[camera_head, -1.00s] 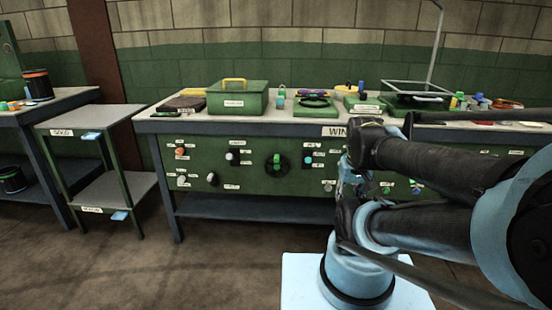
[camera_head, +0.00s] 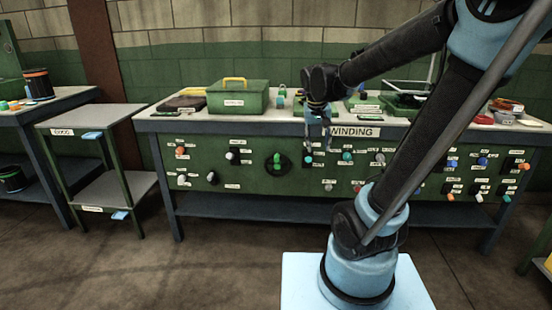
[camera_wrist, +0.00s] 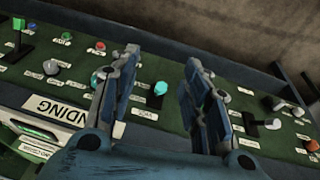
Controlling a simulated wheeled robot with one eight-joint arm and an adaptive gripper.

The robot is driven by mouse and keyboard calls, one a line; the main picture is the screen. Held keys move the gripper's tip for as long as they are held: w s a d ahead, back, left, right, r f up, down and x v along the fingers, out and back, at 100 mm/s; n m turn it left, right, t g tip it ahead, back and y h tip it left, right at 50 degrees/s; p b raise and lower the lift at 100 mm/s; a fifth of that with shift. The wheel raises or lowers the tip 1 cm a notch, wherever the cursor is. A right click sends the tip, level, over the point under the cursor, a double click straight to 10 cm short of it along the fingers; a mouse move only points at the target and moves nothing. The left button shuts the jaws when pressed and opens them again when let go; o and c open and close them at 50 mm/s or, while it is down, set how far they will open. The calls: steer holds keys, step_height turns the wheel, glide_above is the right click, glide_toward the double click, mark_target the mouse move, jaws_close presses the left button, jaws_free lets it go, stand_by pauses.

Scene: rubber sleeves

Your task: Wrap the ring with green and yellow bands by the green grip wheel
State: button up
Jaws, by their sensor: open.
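The green grip wheel (camera_head: 277,163), a black disc with an upright green grip, is on the front panel of the green bench. My gripper (camera_head: 318,150) hangs in front of the panel to the right of the wheel, pointing down, below the bench top's edge. In the wrist view its two blue fingers (camera_wrist: 160,62) are spread with nothing between them; a teal knob lies beyond. I cannot make out a ring with green and yellow bands; my wrist hides part of the bench top.
Several small knobs and switches stick out of the panel. The bench top (camera_head: 200,127) carries a green box with a yellow handle (camera_head: 238,97) and a dark tray. A two-shelf stand (camera_head: 75,122) is at the left. The floor before the bench is clear.

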steer(key=w+a, duration=0.9)
steer(key=t, duration=0.1)
glide_toward(276, 157)
steer(key=x, duration=0.9)
steer(key=shift+w+f, duration=0.2)
steer(key=shift+w, duration=0.1)
steer(key=shift+c, duration=0.3)
jaws_close()
